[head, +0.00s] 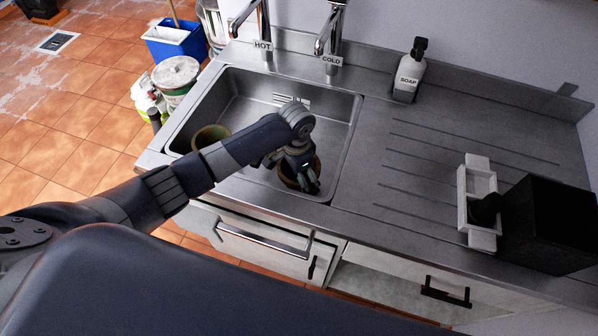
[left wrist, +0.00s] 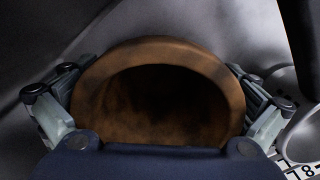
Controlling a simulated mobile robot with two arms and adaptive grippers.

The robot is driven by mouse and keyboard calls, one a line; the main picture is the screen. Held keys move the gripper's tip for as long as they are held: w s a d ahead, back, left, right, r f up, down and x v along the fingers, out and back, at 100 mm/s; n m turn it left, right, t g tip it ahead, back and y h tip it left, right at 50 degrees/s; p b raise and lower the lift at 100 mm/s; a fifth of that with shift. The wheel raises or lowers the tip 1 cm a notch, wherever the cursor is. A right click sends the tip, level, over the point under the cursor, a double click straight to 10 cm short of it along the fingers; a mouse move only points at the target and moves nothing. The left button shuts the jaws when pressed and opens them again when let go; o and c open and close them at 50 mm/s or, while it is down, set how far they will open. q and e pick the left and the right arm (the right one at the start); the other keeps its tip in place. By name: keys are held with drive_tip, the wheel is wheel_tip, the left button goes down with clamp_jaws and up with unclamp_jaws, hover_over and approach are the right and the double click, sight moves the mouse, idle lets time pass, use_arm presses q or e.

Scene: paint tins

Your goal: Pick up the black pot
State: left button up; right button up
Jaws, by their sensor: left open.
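A brown round pot (head: 287,176) stands in the sink, partly hidden by my left gripper (head: 301,178). In the left wrist view the pot (left wrist: 165,52) shows its thick orange-brown rim and dark hollow inside. The open fingers of my left gripper (left wrist: 158,112) are on either side of the rim; whether they touch it I cannot tell. A second, olive-brown pot (head: 210,136) sits at the left of the sink, partly behind my arm. Neither pot looks clearly black.
The steel sink (head: 345,150) has walls close around the pots. Hot and cold taps (head: 334,40) rise behind it. A soap bottle (head: 409,75) stands at the back. The ribbed drainboard (head: 420,150) is mostly clear.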

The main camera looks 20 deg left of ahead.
use_arm(q)
drive_tip(key=shift+c, duration=0.6)
drive_tip(key=c, duration=0.6)
drive_tip(key=shift+c, duration=0.2)
use_arm(e)
drive_tip(key=shift+s+a+f, duration=0.1)
drive_tip(key=shift+s+a, duration=0.8)
drive_tip(key=shift+a, duration=0.05)
use_arm(q)
drive_tip(key=shift+r, duration=0.1)
use_arm(e)
drive_tip(key=shift+d, duration=0.1)
